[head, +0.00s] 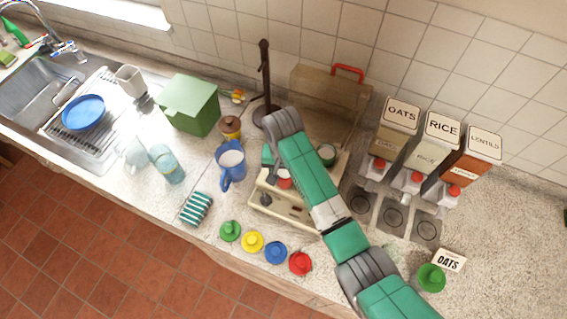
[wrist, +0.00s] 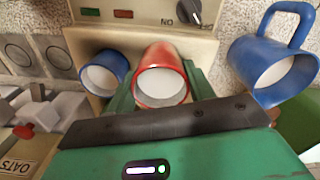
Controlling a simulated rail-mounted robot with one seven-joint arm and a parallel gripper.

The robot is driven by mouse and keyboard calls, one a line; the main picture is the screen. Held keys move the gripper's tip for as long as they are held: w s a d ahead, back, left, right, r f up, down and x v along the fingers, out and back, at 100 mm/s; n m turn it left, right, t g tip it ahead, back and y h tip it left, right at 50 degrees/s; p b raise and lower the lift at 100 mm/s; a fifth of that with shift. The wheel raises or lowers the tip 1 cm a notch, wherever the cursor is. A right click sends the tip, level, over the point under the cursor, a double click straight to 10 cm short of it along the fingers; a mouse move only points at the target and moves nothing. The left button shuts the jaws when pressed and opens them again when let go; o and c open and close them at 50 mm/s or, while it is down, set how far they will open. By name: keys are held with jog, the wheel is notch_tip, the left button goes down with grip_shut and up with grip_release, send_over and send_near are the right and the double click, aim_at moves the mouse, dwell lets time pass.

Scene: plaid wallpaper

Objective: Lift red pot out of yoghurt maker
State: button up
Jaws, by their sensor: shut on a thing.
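The beige yoghurt maker (head: 281,207) stands on the counter with its clear lid (head: 318,97) raised. In the wrist view its front panel (wrist: 145,12) has a dial. The red pot (wrist: 163,73) is between the two green fingers of my gripper (wrist: 160,80), which is shut on it. The pot is upright, with white contents. Its rim looks larger and nearer than the blue pot's (wrist: 103,74); I cannot tell whether its base is clear of the maker. In the head view the red pot (head: 285,179) shows beside my arm, which hides part of the maker.
A blue jug (head: 231,164) stands left of the maker. Green, yellow, blue and red lids (head: 300,263) lie along the front edge. A green pot (head: 327,154) is in the maker's back right. Dispensers (head: 428,152) stand at right. A striped cloth (head: 196,208) lies at left.

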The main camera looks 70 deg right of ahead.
jog(key=s+a+r, duration=0.1)
jog(key=s+a, duration=0.5)
jog(key=a, duration=0.5)
jog(key=shift+s, duration=0.35)
jog(key=shift+r, duration=0.1)
